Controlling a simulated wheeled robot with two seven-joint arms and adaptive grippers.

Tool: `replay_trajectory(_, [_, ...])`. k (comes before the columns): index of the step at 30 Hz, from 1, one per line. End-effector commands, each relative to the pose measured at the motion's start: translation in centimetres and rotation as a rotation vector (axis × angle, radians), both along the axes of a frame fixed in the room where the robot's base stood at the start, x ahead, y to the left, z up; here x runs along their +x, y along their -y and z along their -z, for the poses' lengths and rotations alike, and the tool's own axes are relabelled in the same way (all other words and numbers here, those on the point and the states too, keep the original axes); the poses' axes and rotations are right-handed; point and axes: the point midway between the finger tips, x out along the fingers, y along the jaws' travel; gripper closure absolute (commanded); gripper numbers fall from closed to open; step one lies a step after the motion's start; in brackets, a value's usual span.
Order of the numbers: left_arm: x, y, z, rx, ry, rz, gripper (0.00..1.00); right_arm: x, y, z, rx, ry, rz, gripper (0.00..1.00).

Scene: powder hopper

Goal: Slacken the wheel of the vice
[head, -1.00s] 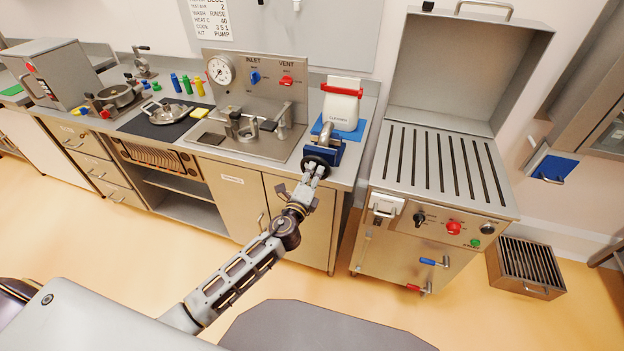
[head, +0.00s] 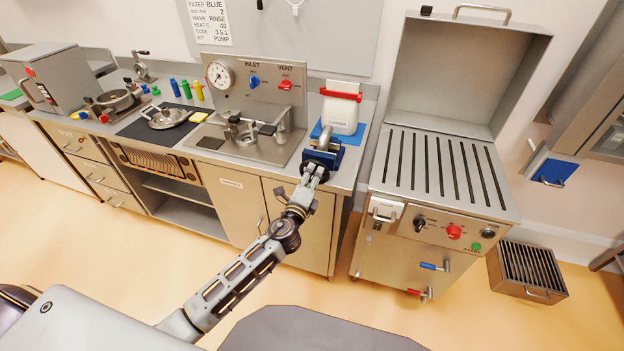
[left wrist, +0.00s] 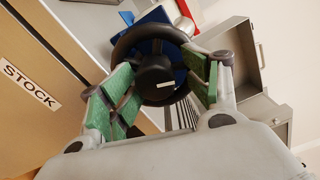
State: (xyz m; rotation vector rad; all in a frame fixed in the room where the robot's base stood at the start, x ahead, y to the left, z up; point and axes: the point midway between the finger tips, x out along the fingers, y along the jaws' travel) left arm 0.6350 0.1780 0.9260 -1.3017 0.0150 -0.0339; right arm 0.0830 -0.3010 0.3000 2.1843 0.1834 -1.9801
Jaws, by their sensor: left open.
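The blue vice (head: 335,154) stands at the front right corner of the steel counter, holding a metal pipe-like part. Its black round wheel (left wrist: 121,46) faces my left gripper in the left wrist view, with a dark hub (left wrist: 153,72) and a short white mark. In the head view the wheel is largely hidden behind the gripper. My left gripper (head: 314,170) is open at the wheel. In the left wrist view its green-padded fingers (left wrist: 162,88) stand on either side of the wheel; whether they touch the rim I cannot tell. My right gripper is not in view.
A white container with a red top (head: 341,108) stands behind the vice. The steel sink unit (head: 215,143) is to its left. A steel machine with an open lid (head: 440,188) stands to the right, across a narrow gap. The floor in front is clear.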

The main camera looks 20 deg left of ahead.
Motion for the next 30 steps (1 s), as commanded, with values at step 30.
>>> replay_trajectory(30, [-4.4, -0.1, 0.5, 0.000, -0.007, 0.000, 0.43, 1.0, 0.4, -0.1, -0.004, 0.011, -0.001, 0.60])
